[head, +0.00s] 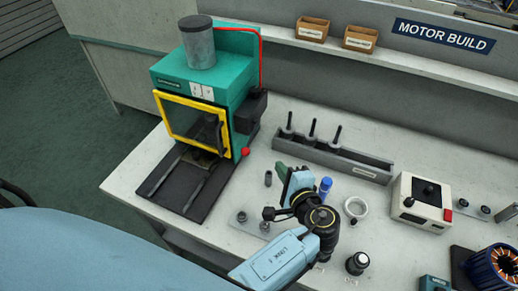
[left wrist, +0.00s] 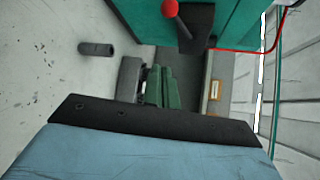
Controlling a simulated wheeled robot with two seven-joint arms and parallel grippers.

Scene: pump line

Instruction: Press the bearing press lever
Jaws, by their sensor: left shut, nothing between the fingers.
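The bearing press (head: 232,72) is a teal machine with a grey cylinder on top and a yellow-framed front window, at the left of the bench. Its lever (head: 245,152) ends in a red ball at the right side of the press. In the left wrist view the red ball (left wrist: 170,8) and its dark shaft show at the top edge. My left gripper (head: 281,169) is right of the ball and apart from it, with green fingers shut and empty. The fingers also show together in the left wrist view (left wrist: 160,88). My right gripper is not in view.
A grey rack (head: 335,160) with several upright pins stands behind the gripper. A blue cylinder (head: 325,186), a pale ring (head: 355,207) and small dark cylinders are close to my arm. A white control box (head: 421,202) is farther right. A dark railed slide (head: 182,188) lies before the press.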

